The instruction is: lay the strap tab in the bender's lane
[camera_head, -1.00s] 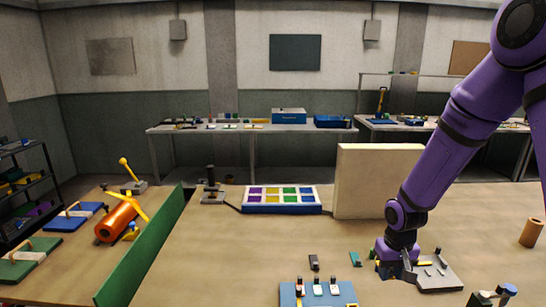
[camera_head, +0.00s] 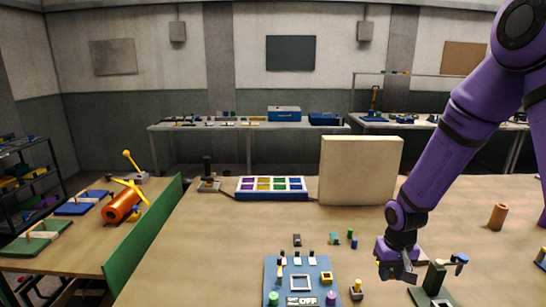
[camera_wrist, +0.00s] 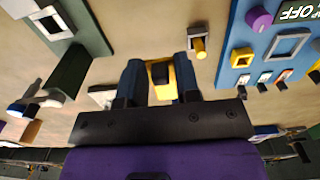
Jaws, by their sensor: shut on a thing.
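My gripper (camera_head: 397,272) hangs on the purple arm at the right. In the wrist view its two dark fingers (camera_wrist: 160,85) are shut on a small yellow-and-black piece, which I take to be the strap tab (camera_wrist: 160,72). In the head view the piece is mostly hidden by the gripper. A dark green fixture (camera_head: 435,278) with an upright post and a blue-tipped lever stands just right of the gripper; it looks like the bender. It also shows at the upper left in the wrist view (camera_wrist: 70,72). Its lane cannot be made out. The tab appears apart from it.
A blue board (camera_head: 277,282) with pegs and square frames lies left of the gripper. A yellow-based peg (camera_head: 356,289) stands between them. Small green and blue pieces (camera_head: 351,238) and a tan cylinder (camera_head: 497,216) stand farther back.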

